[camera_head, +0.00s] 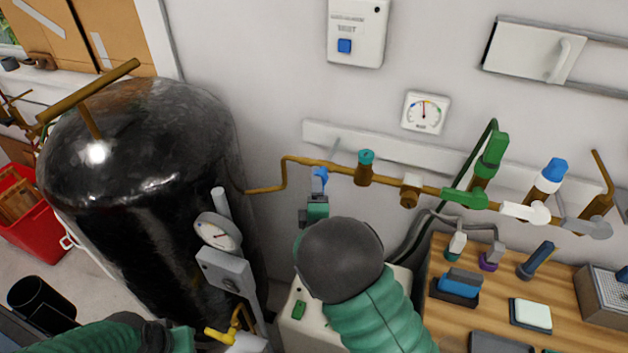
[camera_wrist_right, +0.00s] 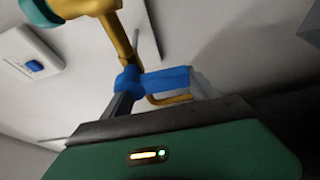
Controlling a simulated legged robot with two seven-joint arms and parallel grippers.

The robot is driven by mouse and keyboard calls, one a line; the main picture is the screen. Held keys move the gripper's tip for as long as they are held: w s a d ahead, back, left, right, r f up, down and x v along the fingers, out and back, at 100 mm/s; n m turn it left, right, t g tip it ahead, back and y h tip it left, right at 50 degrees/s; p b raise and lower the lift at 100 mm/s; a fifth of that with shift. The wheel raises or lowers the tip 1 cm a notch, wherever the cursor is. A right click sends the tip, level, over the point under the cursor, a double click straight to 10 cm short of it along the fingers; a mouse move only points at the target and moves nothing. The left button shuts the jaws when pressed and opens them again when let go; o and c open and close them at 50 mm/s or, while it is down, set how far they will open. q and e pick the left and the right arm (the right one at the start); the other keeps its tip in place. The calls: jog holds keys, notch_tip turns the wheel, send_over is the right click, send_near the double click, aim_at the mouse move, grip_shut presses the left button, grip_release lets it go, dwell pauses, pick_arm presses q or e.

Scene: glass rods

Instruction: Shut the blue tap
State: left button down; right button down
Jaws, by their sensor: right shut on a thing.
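The blue tap (camera_head: 320,176) sits on the brass pipe (camera_head: 330,166) along the wall. In the right wrist view the blue tap (camera_wrist_right: 165,79) has its handle pointing to the right, across the brass pipe. My right gripper (camera_head: 317,199) reaches up to the tap from below and is shut on its handle; the fingers partly hide it. In the right wrist view my gripper (camera_wrist_right: 160,98) has a dark finger on the left and a paler one on the right. My left arm shows at the bottom left; its fingertips cannot be made out.
A teal-topped valve (camera_head: 365,160) is right of the blue tap. Green (camera_head: 465,198) and white (camera_head: 525,212) levers are further right. A black tank (camera_head: 150,190) and a gauge (camera_head: 217,232) stand left. A wooden bench (camera_head: 555,285) with small items is at right. A yellow tap (camera_head: 220,335) is below.

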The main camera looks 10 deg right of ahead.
jog(key=shift+a+f, duration=0.1)
jog(key=shift+f, duration=0.15)
jog(key=c, duration=0.7)
grip_release()
jog(key=o, duration=0.5)
jog(key=shift+w, duration=0.1)
jog(key=shift+r, duration=0.1)
